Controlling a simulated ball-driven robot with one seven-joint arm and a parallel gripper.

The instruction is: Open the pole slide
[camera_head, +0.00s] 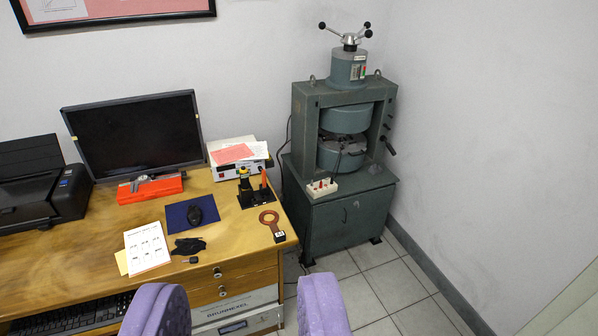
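A grey-green electromagnet (299,115) stands on a cabinet in the corner, right of the desk. Its frame holds an upper round pole (346,118) and a lower round pole (341,154), with a narrow dark gap between them. A handwheel with dark ball-ended arms (350,38) sits on top. Dark-handled levers (388,146) stick out from the frame's right side. I cannot tell which part is the pole slide's handle. My gripper (241,290) shows as two purple fingers at the bottom edge, wide apart and empty, well short of the magnet and apparently touching nothing.
A wooden desk (90,238) fills the left, with a monitor (135,135), a printer (45,180) and small items. A white socket box (321,188) sits on the grey cabinet (345,222). Tiled floor (375,290) is clear in front of the cabinet; a white wall bounds the right.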

